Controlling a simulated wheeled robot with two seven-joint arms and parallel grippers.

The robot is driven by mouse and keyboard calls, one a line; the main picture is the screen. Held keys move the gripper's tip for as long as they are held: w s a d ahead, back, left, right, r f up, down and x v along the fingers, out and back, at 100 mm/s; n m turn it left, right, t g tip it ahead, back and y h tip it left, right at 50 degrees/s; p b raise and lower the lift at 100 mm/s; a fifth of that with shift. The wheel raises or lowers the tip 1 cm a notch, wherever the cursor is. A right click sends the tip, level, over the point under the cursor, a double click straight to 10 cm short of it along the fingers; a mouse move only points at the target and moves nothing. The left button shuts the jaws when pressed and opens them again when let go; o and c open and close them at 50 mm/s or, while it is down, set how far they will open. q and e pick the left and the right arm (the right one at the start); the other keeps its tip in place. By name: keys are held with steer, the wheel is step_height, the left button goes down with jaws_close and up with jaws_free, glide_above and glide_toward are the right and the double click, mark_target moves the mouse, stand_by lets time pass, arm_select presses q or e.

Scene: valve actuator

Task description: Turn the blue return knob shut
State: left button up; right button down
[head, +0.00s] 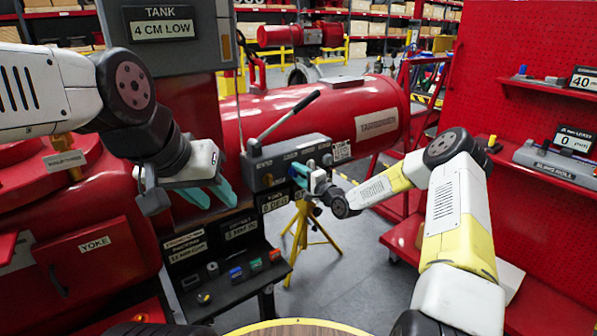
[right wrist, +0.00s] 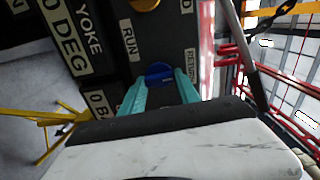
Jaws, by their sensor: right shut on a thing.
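The blue return knob (right wrist: 158,72) sits on the dark face of the grey hand-pump box (head: 262,168), beside the "RETURN" label. My right gripper (right wrist: 160,88) has its teal fingers on either side of the knob and is shut on it. In the head view the right gripper (head: 300,174) reaches the right part of the box front and mostly hides the knob. My left gripper (head: 212,194) hangs left of the box with its teal fingers apart, empty and touching nothing visible.
A lever (head: 287,118) rises from the box top. A yellow tripod (head: 305,222) stands below and right. A dark shelf (head: 232,290) with small coloured parts is below the box. A large red cylinder (head: 340,118) lies behind. A red pegboard (head: 530,130) stands at right.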

steer(key=shift+f, duration=0.1)
steer(key=c, duration=0.9)
jaws_free()
steer(key=v, duration=0.8)
steer(key=shift+w, duration=0.1)
